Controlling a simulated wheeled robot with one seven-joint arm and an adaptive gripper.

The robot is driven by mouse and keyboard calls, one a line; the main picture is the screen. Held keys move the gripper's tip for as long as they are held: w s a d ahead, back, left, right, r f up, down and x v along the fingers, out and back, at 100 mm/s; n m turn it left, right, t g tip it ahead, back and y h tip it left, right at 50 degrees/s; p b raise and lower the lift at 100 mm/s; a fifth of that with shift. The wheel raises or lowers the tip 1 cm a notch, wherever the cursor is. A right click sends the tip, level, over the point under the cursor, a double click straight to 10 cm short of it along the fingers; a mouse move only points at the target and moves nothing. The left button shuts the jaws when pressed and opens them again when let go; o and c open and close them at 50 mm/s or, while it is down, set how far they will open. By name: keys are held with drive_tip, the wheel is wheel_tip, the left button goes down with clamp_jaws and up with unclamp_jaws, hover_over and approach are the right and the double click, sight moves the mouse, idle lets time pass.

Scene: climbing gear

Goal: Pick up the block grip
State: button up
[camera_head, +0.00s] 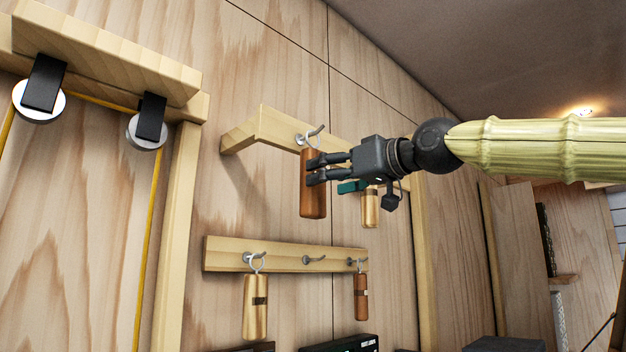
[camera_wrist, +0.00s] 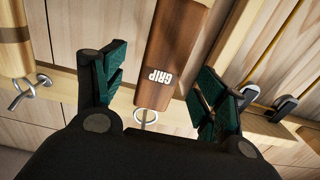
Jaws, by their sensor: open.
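The block grip (camera_head: 313,198) is a brown wooden block hanging by a ring from a hook on the upper rail. In the wrist view the block grip (camera_wrist: 170,50) shows the word "GRIP" upside down. My gripper (camera_head: 318,170) is at the block in the head view, its dark fingers overlapping the block's upper part. In the wrist view my gripper (camera_wrist: 158,85) is open, with one green-padded finger on each side of the block and a visible gap on both sides. The block's far end runs out of the wrist view.
A pale cylinder (camera_head: 370,208) hangs just right of the block. Pulleys (camera_head: 40,100) with yellow cord are at left.

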sight(314, 218)
drive_tip(key=p+x, duration=0.2)
drive_tip(key=x, duration=0.2)
drive_tip(key=shift+a+r+p, duration=0.15)
drive_tip(key=shift+a+p, duration=0.1)
drive_tip(key=shift+p, duration=0.05)
drive_tip(key=shift+w+a, duration=0.25)
drive_tip(key=shift+w, duration=0.05)
drive_tip(key=shift+s+d, duration=0.1)
drive_tip(key=shift+d, duration=0.05)
drive_tip(key=shift+c, duration=0.6)
drive_tip(key=c, duration=1)
drive_tip(key=shift+c, duration=0.4)
